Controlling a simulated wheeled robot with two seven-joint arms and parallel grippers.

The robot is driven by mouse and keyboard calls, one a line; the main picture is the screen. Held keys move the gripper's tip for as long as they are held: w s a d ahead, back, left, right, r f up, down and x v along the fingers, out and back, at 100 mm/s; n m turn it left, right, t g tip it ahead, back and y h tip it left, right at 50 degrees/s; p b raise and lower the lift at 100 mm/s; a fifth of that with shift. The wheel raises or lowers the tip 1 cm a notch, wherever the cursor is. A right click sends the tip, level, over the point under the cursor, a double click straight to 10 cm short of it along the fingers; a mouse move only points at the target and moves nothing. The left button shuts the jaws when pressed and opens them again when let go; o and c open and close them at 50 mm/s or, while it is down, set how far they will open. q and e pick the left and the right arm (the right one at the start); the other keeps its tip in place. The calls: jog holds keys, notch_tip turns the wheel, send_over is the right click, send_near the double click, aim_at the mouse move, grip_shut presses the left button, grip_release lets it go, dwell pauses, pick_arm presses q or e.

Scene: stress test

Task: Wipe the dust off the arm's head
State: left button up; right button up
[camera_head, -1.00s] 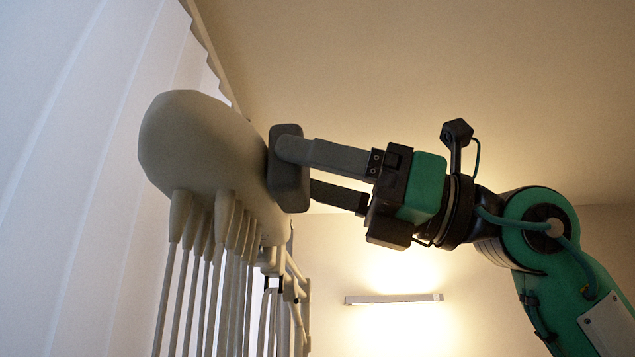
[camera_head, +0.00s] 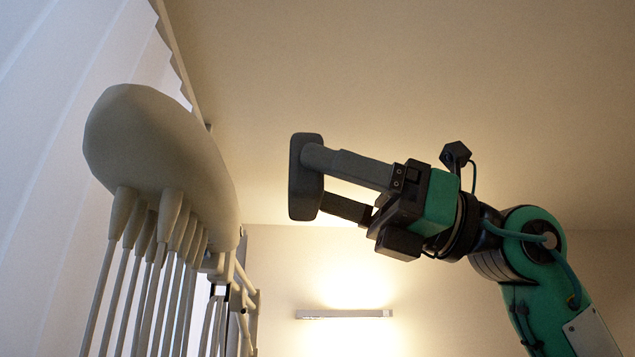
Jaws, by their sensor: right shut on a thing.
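The arm's head (camera_head: 160,145) is a pale grey rounded body at the left, with several thin rods hanging from its underside. My right gripper (camera_head: 318,178) comes in from the right. It is shut on a dark grey flat pad (camera_head: 304,178), held upright at its fingertips. In the picture a gap shows between the pad and the arm's head. No dust can be made out on the head from here. My left gripper is not in view.
A pale pleated curtain or blind (camera_head: 50,90) fills the left side behind the head. White jointed bars (camera_head: 240,295) stand below the head. A lit wall lamp (camera_head: 344,313) is on the far wall. The space between the pad and the head looks clear.

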jog(key=d, duration=0.3)
dwell(0.5)
dwell(0.8)
